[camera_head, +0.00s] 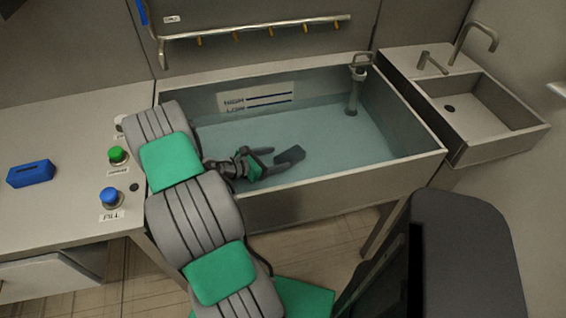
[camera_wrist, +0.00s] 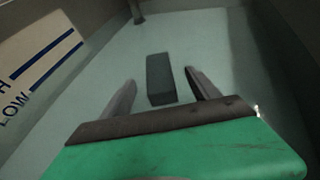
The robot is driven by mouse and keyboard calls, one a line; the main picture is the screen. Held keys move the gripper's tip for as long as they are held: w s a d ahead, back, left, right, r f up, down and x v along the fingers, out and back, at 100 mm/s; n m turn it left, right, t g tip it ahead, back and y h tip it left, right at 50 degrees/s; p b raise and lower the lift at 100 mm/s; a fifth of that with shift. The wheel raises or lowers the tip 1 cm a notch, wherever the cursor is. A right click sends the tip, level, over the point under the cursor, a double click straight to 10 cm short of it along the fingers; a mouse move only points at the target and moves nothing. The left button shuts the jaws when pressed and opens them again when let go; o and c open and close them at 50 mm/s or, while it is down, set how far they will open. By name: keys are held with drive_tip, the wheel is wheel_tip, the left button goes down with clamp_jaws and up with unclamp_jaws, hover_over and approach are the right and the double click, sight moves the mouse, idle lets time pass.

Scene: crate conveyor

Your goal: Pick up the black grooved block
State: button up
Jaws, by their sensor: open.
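The black block (camera_head: 290,156) lies in the water of the steel basin (camera_head: 330,172), near its front wall. It also shows in the wrist view (camera_wrist: 160,80) as a dark upright-looking rectangle; I cannot make out its groove. My gripper (camera_head: 266,165) is inside the basin, just left of the block in the head view. In the wrist view my gripper (camera_wrist: 160,77) is open, one finger on each side of the block's lower part as pictured, with gaps on both sides. I cannot tell the remaining height between fingers and block.
A HIGH/LOW level label (camera_head: 256,97) is on the basin's back wall. A drain pipe (camera_head: 353,92) stands at the basin's back right. Green (camera_head: 117,155) and blue (camera_head: 109,196) buttons and a blue slotted block (camera_head: 31,173) are on the left counter. A sink (camera_head: 478,108) adjoins at right.

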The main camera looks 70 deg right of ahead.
sight(290, 154)
drive_tip(key=x, duration=0.7)
drive_tip(key=shift+w+d+p, duration=0.1)
drive_tip(key=shift+p, duration=0.2)
clamp_jaws()
idle(0.4)
